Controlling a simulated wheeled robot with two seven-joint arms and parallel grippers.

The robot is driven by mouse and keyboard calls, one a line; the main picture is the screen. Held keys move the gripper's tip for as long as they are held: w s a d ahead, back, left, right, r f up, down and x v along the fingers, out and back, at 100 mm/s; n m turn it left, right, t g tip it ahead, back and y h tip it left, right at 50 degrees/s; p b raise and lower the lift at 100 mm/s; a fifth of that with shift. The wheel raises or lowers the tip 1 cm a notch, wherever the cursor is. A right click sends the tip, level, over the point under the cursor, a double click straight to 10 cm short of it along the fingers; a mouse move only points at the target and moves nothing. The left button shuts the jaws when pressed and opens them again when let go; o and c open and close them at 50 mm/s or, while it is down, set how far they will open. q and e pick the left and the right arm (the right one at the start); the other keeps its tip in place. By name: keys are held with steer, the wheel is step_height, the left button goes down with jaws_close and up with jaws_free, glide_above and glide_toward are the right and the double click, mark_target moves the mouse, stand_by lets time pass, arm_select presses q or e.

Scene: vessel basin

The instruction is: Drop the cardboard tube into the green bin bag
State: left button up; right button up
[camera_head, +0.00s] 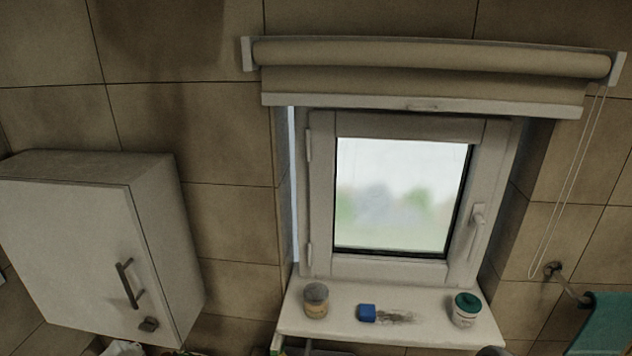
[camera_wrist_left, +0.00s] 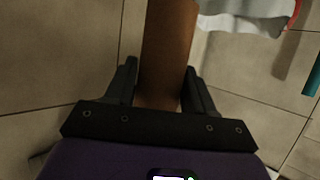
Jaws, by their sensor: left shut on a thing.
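In the left wrist view, my left gripper (camera_wrist_left: 160,92) is shut on a long brown tube (camera_wrist_left: 168,45), which looks like the cardboard tube. It runs between the two dark fingers and up past the top edge of the view. Its far end is out of view. I cannot make out the green bin bag in either view. My right gripper is in neither view, and the head view shows neither gripper.
A white cloth-like thing (camera_wrist_left: 245,15) with a red edge is beside the tube. A teal thing (camera_wrist_left: 313,78) is at the right edge. The head view shows a wall cabinet (camera_head: 75,250), a window (camera_head: 400,195), a sill (camera_head: 340,328) with jars and a teal towel (camera_head: 608,325).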

arm_select(q)
steer(key=o, duration=1.1)
steer(key=shift+d+r, duration=0.1)
steer(key=shift+v, duration=3.7)
